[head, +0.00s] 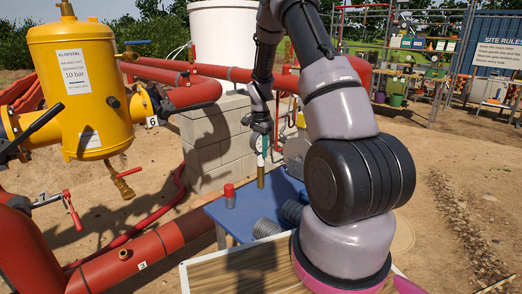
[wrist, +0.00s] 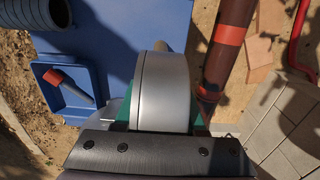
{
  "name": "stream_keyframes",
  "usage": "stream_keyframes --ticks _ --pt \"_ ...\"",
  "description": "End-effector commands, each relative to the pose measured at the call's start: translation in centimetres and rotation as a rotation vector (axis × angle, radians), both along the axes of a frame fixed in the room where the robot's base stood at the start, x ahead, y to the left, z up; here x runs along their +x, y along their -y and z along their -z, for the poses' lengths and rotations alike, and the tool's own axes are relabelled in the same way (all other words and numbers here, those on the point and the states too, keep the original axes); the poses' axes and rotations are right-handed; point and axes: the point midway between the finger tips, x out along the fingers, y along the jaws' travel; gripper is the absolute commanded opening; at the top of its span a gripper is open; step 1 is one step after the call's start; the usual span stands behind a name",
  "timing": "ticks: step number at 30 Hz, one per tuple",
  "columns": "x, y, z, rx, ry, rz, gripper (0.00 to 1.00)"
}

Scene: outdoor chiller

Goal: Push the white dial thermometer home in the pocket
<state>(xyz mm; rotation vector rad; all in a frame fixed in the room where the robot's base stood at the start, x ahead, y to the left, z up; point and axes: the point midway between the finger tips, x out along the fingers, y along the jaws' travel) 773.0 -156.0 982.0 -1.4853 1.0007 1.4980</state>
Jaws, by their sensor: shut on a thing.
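My gripper (head: 262,142) hangs above the blue table in the head view, shut on the white dial thermometer (head: 260,158). A brass-coloured stem (head: 261,178) points down beneath it. In the wrist view the thermometer (wrist: 166,90) shows edge-on as a pale grey round body between green finger pads. A small brownish end shows beyond its top edge there. I cannot tell which fitting is the pocket. A red pipe (head: 162,245) at lower left carries a short red stub (head: 125,254) with a dark top, beside a tag reading 3.
The blue table (head: 222,221) bears a grey piece with a red top (head: 229,195) and ribbed grey cylinders (head: 266,228). A yellow vessel (head: 80,90) with red pipes and valves stands at left. A grey block wall (head: 215,145) stands behind the table. Open sandy ground lies at right.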

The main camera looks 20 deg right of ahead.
Motion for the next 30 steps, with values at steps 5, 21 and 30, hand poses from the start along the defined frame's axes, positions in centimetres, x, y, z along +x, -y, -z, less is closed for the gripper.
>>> stream_keyframes --ticks 5,21,30 --pt "0.0 -0.3 -1.5 0.004 0.000 -0.001 0.00" --pt "0.2 0.0 -5.5 0.000 0.006 0.001 0.00" --pt "0.2 0.1 -6.8 -0.001 0.007 0.002 0.00"
